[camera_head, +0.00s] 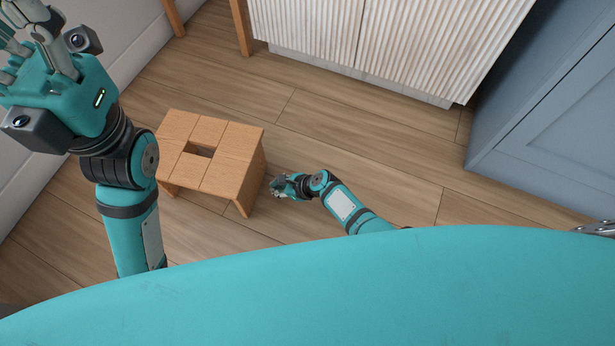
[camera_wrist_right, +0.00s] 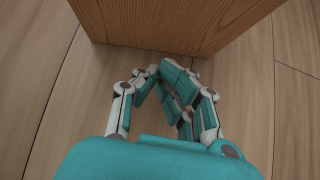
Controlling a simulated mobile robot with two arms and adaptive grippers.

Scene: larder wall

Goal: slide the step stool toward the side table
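The wooden step stool (camera_head: 228,150) stands upright on the floor left of centre in the head view, with a slot in its top. Its side panel (camera_wrist_right: 175,22) fills the top of the right wrist view. My right gripper (camera_head: 277,187) is low, just right of the stool. Its fingertips (camera_wrist_right: 160,70) are drawn together with nothing between them, close to the panel; I cannot tell whether they touch it. My left gripper (camera_head: 28,28) is raised at the upper left, its fingers spread and empty. Two wooden legs (camera_head: 241,27) at the top edge may belong to the side table, whose top is out of view.
A ribbed white cabinet (camera_head: 400,40) stands at the back, and a blue cabinet (camera_head: 555,120) at the right. A pale wall (camera_head: 120,35) runs along the left. The wooden floor (camera_head: 330,135) between the stool and the ribbed cabinet is clear.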

